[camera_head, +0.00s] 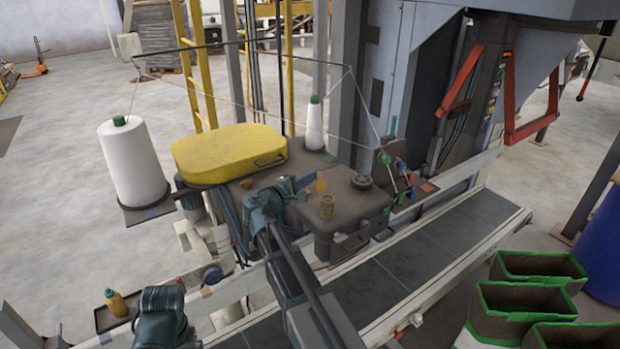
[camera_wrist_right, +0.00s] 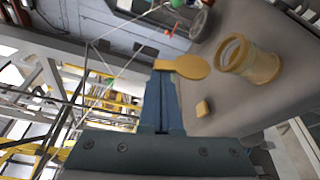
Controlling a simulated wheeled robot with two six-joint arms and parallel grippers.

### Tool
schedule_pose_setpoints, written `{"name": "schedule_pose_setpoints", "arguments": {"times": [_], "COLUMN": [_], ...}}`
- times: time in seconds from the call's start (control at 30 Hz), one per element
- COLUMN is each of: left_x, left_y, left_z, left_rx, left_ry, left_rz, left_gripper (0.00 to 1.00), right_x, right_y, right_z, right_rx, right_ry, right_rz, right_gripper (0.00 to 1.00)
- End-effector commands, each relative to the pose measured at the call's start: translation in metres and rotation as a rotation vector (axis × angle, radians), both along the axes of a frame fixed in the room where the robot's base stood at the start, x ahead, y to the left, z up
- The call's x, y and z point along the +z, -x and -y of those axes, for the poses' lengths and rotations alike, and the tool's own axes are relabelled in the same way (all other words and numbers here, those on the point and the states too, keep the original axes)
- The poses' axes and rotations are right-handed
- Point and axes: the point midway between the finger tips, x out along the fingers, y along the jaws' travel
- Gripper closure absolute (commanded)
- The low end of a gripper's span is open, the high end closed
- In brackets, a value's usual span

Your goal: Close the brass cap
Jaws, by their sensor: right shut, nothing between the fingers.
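The brass cap (camera_head: 321,183) stands open and tilted behind the brass cup (camera_head: 327,207) on top of the brown machine head. In the right wrist view the cap (camera_wrist_right: 193,66) is a flat round disc with a short tab, and the cup (camera_wrist_right: 250,62) shows its open round mouth. My right gripper (camera_head: 312,180) is shut and empty. Its fingertips (camera_wrist_right: 163,74) are close to the cap's tab; I cannot tell whether they touch. Only a teal part of my left arm shows at the bottom left of the head view; its fingers are out of view.
A yellow cover (camera_head: 228,152) lies left of the brown machine head (camera_head: 347,230). A small brass block (camera_wrist_right: 203,108) sits near the cup. White thread cones (camera_head: 133,160) stand behind, with threads strung above. A conveyor (camera_head: 440,245) runs along the front, with green-edged bags (camera_head: 540,268) at right.

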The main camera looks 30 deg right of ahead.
Motion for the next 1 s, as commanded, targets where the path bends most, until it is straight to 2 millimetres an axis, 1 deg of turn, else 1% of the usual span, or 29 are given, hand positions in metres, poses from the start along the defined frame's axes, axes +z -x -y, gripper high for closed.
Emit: {"name": "schedule_pose_setpoints", "arguments": {"times": [0.37,0.53,0.67,1.0], "left_x": [-0.004,-0.009,-0.015,-0.038], "left_y": [0.000,0.000,0.000,0.000], "left_z": [0.000,0.000,0.000,0.000], "left_rx": [-0.001,-0.002,-0.003,-0.008], "left_ry": [0.000,0.000,-0.001,-0.001], "left_rz": [0.000,0.000,0.000,-0.001], "left_gripper": [0.09,0.09,0.09,0.09], "right_x": [0.001,0.002,0.002,0.003], "right_y": [0.004,0.009,0.015,0.035], "right_z": [0.000,0.001,0.001,0.003], "right_rx": [0.000,0.001,0.001,0.001], "right_ry": [-0.004,-0.009,-0.017,-0.041], "right_rz": [0.067,0.139,0.231,0.550], "right_gripper": [1.00,1.00,1.00,1.00]}}
